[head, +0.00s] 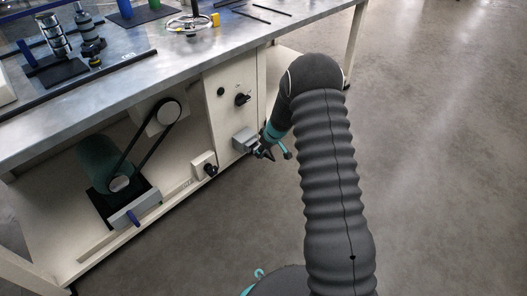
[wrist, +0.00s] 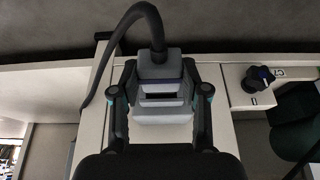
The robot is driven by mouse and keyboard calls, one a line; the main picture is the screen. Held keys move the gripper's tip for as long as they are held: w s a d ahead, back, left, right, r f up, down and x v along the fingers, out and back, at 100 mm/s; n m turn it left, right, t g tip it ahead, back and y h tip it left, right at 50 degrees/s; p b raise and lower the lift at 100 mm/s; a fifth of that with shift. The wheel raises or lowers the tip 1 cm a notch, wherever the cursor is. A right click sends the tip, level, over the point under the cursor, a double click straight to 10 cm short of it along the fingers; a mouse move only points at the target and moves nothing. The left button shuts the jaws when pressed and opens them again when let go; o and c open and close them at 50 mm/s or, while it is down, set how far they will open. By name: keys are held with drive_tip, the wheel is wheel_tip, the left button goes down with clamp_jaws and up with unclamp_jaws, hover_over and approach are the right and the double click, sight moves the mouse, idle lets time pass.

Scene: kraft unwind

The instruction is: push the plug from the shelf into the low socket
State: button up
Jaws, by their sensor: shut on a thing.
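My gripper (wrist: 160,97) is shut on the grey plug (wrist: 158,70), with one dark finger on each side of it in the wrist view. A black cable rises from the plug and curves left. A light grey box, the low socket (head: 243,138), sits on the cream panel under the bench in the head view. My gripper (head: 269,152) is right at this box, on its near right side. In the wrist view a pale grey part lies between and below the fingers. I cannot tell how deep the plug sits, as its front is hidden.
The cream panel carries a black knob (head: 242,99) above the socket. A white box with a black knob (head: 211,170) is to the left, low down. A belt drive (head: 150,140) is further left under the steel bench top (head: 180,65). The floor to the right is clear.

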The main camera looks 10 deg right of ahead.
drive_tip(key=shift+w+a+b, duration=0.35)
drive_tip(key=shift+w+b, duration=0.2)
drive_tip(key=shift+b, duration=0.35)
idle(1.5)
drive_tip(key=o, duration=1.3)
drive_tip(key=shift+r, duration=0.1)
drive_tip(key=v, duration=1.2)
